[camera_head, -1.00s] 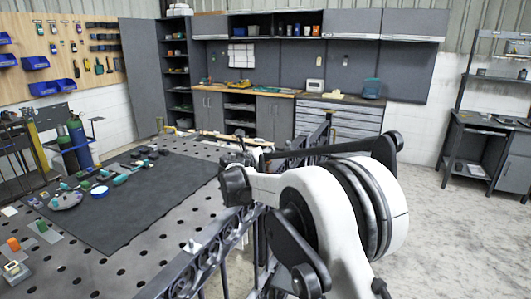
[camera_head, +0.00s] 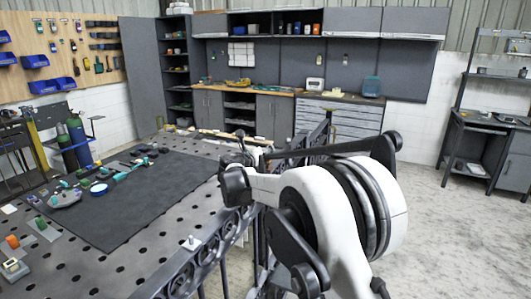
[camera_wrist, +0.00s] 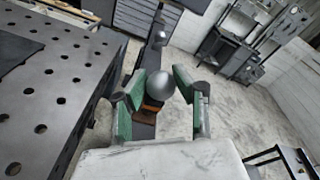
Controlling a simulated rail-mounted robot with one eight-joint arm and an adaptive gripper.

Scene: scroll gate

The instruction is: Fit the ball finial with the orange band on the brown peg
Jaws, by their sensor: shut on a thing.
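In the wrist view my gripper (camera_wrist: 157,88) has its green-padded fingers on either side of a grey ball finial (camera_wrist: 160,82), shut on it.
The dark scroll gate (camera_head: 205,262) runs along the edge of the perforated steel table (camera_head: 120,265). A dark mat (camera_head: 125,215) carries several small parts. An orange piece (camera_head: 12,241) lies at the table's left. Open concrete floor (camera_head: 430,245) lies to the right.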

